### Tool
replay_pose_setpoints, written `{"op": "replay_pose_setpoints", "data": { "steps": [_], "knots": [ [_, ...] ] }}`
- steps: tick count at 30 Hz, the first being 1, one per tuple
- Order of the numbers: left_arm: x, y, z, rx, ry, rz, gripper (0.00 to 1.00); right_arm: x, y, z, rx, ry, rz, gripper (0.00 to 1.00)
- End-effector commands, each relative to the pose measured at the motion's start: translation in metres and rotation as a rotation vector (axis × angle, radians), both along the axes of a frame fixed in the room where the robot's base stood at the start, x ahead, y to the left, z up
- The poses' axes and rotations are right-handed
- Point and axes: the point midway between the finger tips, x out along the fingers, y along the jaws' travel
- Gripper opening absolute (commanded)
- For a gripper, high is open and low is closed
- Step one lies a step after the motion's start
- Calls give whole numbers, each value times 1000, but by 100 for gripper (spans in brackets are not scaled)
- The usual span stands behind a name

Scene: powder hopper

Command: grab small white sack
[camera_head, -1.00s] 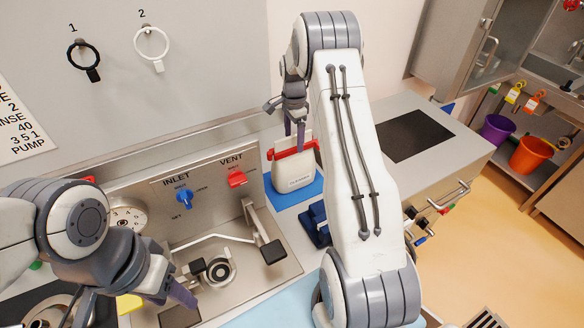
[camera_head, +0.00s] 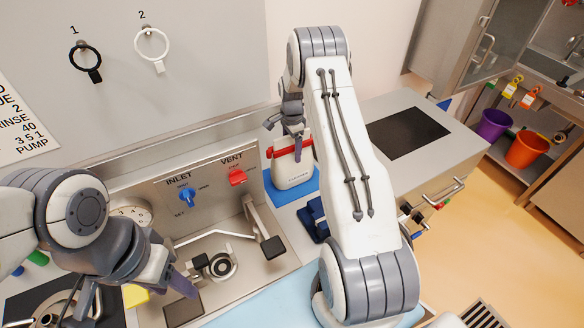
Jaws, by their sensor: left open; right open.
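The small white sack (camera_head: 291,170) stands upright on a blue mat (camera_head: 283,195) at the back of the counter, with a red band or clip across its top. My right gripper (camera_head: 298,150) is at the top of the sack, pointing down. Its jaws are open; a finger shows in front of the sack's upper part, and the arm hides the sack's right side. I cannot tell whether the fingers touch it. My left gripper (camera_head: 140,312) is open and empty over the left part of the steel panel, low in the picture.
A steel panel with a blue inlet knob (camera_head: 187,196) and a red vent knob (camera_head: 237,177) lies left of the sack. A lever (camera_head: 271,249) rises from it. A dark blue block (camera_head: 313,220) is near the mat. The counter has a black plate (camera_head: 408,133).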

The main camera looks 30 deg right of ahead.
Motion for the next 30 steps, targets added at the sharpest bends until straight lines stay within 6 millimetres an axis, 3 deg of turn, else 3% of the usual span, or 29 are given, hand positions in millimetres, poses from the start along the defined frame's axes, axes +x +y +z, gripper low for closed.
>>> {"op": "replay_pose_setpoints", "data": {
  "steps": [13,14,18,20,21,30],
  "knots": [
    [0,0,-3,0,0,0,50,0,0,-3,0,0,0,86],
    [0,0,-3,0,0,0,50,0,0,-3,0,0,0,82],
    [0,0,-3,0,0,0,50,0,0,-3,0,0,0,29],
    [0,0,-3,0,0,0,50,0,0,-3,0,0,0,6],
    [0,0,-3,0,0,0,50,0,0,-3,0,1,0,0],
    [0,0,-2,0,0,0,50,0,0,-2,0,-1,-1,0]
  ]
}}
